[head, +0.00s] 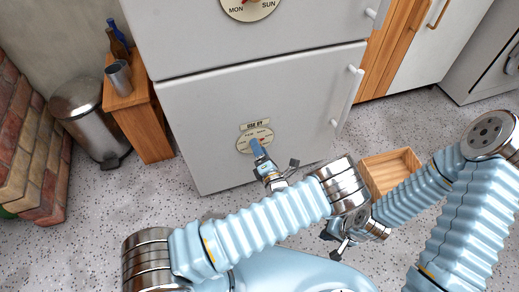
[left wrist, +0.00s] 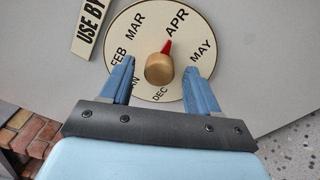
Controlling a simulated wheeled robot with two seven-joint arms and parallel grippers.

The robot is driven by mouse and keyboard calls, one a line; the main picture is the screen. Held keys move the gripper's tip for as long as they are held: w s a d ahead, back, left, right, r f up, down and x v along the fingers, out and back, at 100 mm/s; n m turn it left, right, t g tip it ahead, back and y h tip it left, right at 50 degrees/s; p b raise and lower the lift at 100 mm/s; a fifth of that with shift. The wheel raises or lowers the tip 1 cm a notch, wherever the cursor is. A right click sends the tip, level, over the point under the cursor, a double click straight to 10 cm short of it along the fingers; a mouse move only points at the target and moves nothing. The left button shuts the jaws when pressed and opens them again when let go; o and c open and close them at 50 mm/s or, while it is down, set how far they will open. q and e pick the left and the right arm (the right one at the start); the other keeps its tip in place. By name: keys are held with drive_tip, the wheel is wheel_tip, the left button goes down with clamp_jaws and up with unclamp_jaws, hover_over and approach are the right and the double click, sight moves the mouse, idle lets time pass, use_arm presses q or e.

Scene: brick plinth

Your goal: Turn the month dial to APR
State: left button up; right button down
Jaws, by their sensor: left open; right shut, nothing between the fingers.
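The month dial is a round cream disc low on the fridge's lower door, seen in the head view (head: 243,144) and close up in the left wrist view (left wrist: 140,48). Its brass knob (left wrist: 159,69) has a red pointer (left wrist: 167,47) that points at APR. FEB, MAR, APR, MAY and DEC are readable; other months are partly hidden by my fingers. My left gripper (left wrist: 158,80) is open, one finger on each side of the knob, with gaps visible. It also shows in front of the dial in the head view (head: 258,148). My right gripper (head: 335,243) is shut and empty, well away from the dial.
A "USE BY" plate (head: 255,125) sits above the dial. Another dial (head: 250,8) with weekdays is on the upper door. A wooden crate (head: 377,194) lies on the floor at right. A metal bin (head: 88,115) and wooden stand (head: 145,130) are at left.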

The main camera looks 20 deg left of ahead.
use_arm(q)
drive_tip(key=v, duration=1.3)
drive_tip(key=shift+s+d, duration=0.25)
